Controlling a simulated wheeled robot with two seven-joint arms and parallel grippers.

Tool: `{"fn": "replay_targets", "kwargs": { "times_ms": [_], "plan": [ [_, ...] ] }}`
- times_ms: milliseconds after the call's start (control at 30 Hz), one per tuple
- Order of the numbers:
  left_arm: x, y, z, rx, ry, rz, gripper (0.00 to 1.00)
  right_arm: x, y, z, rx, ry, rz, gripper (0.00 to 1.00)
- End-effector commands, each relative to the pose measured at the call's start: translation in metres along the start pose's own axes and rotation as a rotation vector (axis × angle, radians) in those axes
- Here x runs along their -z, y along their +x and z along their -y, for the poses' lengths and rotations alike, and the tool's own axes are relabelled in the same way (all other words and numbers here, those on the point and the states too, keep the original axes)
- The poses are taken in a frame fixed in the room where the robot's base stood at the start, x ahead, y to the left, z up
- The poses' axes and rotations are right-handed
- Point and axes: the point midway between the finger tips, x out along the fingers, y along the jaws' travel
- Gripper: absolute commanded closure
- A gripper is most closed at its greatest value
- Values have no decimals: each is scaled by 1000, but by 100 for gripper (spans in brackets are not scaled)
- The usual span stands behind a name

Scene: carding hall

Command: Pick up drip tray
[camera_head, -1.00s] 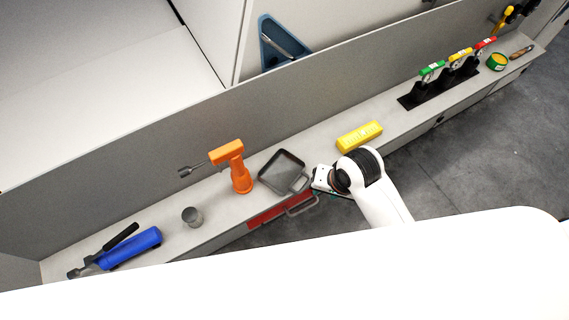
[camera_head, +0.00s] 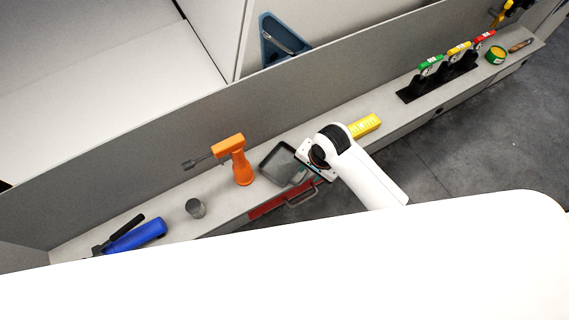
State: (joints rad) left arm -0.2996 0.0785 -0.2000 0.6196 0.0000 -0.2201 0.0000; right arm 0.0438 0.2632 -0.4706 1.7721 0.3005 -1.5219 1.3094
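The drip tray (camera_head: 265,169) is a shallow, dark grey square tray on the narrow grey ledge, just right of the orange drill-like tool. My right gripper (camera_head: 301,172) is at the tray's right side and covers part of it from view. Its fingers are mostly hidden by its white and black wrist. I cannot tell whether they are open or shut, or whether they touch the tray. My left gripper is not in view.
The orange tool (camera_head: 241,166) stands close to the tray's left. A grey cup (camera_head: 195,208) and a blue tool (camera_head: 140,236) are further left. A yellow block (camera_head: 366,125) lies behind my wrist. A red drawer front with a handle (camera_head: 262,207) is below the ledge.

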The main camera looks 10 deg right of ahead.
Motion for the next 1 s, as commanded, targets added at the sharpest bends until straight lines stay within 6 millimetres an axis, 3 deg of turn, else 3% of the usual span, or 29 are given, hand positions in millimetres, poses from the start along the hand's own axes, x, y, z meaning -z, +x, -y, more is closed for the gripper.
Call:
{"fn": "replay_targets", "kwargs": {
  "times_ms": [300, 600, 800, 1000],
  "plan": [
    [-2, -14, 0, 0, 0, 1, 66, -5, 39, -6, 3, 1, -1, 66],
    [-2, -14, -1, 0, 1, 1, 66, -5, 45, -6, 0, 0, 0, 66],
    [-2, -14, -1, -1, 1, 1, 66, -5, 44, -6, 0, 0, 0, 97],
    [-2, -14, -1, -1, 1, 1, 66, -5, 44, -6, 0, 0, 0, 100]
  ]
}}
